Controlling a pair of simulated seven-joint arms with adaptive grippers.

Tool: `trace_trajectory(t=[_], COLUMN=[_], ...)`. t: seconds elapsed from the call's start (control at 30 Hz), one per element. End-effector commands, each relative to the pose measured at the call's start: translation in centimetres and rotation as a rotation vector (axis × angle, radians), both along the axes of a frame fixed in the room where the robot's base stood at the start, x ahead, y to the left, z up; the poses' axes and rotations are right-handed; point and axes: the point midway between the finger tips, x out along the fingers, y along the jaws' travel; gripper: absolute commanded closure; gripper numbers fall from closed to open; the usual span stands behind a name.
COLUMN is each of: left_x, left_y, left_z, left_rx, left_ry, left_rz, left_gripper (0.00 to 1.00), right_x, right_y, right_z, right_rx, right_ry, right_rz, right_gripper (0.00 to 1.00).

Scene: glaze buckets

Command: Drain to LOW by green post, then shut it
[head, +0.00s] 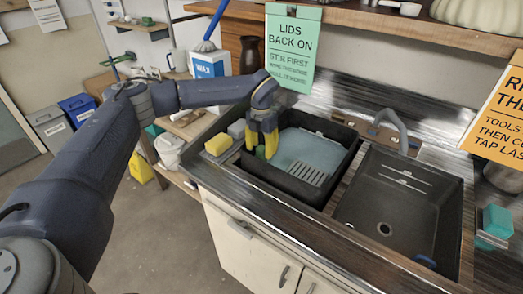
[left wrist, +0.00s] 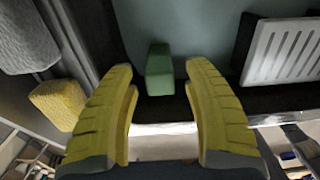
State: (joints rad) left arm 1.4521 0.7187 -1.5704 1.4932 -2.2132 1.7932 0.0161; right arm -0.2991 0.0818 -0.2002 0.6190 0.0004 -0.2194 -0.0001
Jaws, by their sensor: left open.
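The left basin (head: 337,184) is black and holds pale blue-grey liquid (head: 305,148). The green post (head: 260,152) is a small green block at the basin's left side; it also shows in the left wrist view (left wrist: 160,70). My left gripper (head: 263,146) has yellow fingers, pointing down over the basin's left end. In the left wrist view (left wrist: 163,72) its fingers are spread, with the green post in the gap just beyond the tips; I cannot tell if they touch it. No LOW mark is readable in the basin. My right gripper is not in view.
A yellow sponge (head: 218,145) and a grey block (head: 237,129) sit left of the basin. A slotted grille (head: 308,173) is inside it. A green sign (head: 292,50) hangs behind my left gripper.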

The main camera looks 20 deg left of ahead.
Motion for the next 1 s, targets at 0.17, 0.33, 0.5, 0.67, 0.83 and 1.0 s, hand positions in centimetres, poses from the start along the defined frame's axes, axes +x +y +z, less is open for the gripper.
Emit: trace_trajectory(t=[0.17, 0.33, 0.5, 0.67, 0.83, 1.0], left_x=[0.1, 0.1, 0.0, 0.0, 0.0, 0.0], left_y=[0.1, 0.1, 0.1, 0.0, 0.0, 0.0], left_z=[3.0, 6.0, 8.5, 10.1, 10.9, 11.1], left_rx=[0.001, 0.0, 0.001, 0.001, 0.001, 0.001], left_ry=[-0.004, -0.003, -0.002, -0.002, 0.0, 0.0], left_rz=[0.0, 0.001, 0.001, 0.0, 0.001, 0.001], left_gripper=[0.49, 0.49, 0.49, 0.49, 0.49, 0.49], right_x=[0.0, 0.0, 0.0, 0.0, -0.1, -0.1], right_y=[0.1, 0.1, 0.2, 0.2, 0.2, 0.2], right_z=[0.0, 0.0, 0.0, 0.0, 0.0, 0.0], right_rx=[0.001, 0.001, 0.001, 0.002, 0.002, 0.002], right_ry=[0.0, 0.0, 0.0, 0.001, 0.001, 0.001], right_rz=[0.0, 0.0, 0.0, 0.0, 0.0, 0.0], right_gripper=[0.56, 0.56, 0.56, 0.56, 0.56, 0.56])
